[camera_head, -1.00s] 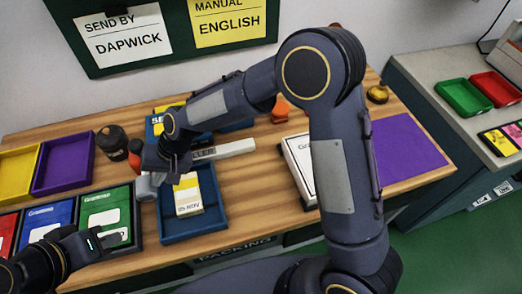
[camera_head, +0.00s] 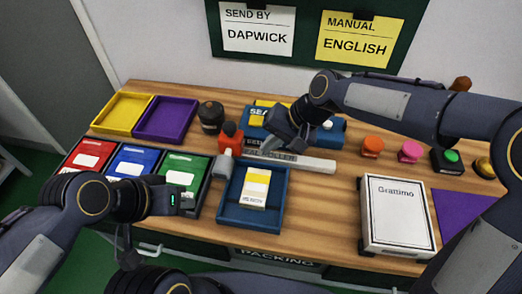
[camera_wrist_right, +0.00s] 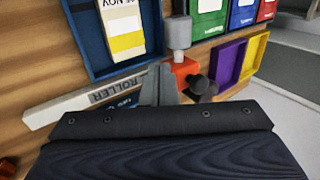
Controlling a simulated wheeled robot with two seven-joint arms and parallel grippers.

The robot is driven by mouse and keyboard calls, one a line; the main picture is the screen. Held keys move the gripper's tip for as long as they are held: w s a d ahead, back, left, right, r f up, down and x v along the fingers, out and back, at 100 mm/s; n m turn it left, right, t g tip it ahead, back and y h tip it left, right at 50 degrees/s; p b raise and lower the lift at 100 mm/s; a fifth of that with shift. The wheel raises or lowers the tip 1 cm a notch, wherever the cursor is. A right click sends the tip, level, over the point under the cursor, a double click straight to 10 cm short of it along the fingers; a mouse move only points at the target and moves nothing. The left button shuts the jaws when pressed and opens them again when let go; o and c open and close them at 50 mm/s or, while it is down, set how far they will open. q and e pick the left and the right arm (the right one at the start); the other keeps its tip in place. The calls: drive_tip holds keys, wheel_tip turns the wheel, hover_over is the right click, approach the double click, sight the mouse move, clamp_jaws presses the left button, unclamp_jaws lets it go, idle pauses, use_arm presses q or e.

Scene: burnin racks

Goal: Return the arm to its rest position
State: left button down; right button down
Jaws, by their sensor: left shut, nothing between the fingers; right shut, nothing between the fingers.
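My right arm reaches in from the right in the head view. Its gripper (camera_head: 267,148) is shut and empty above the bench, near the left end of the grey roller bar (camera_head: 305,162).
A blue tray (camera_head: 280,214) holds a white and yellow packet (camera_head: 256,188). A white Grattimo box (camera_head: 393,247) lies at right, near a purple mat (camera_head: 455,215). Red, blue and green boxes (camera_head: 181,175) stand at left.

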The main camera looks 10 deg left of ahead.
drive_tip(key=s+d+r+t, duration=0.2)
drive_tip(key=s+d+r, duration=0.1)
drive_tip(key=d, duration=0.6)
drive_tip(key=s+d+r+t, duration=0.1)
drive_tip(key=s+d+r, duration=0.25)
drive_tip(key=d, duration=0.55)
drive_tip(key=s+d+f+t+h, duration=0.1)
drive_tip(key=s+d+f, duration=0.1)
drive_tip(key=s+d, duration=0.2)
drive_tip(key=s+d+f+m+t+h, duration=0.1)
drive_tip(key=s+d+f, duration=0.1)
drive_tip(key=s+d, duration=0.3)
drive_tip(key=s, duration=0.3)
drive_tip(key=shift+s+f+m+t+h, duration=0.3)
drive_tip(key=shift+s+h, duration=0.1)
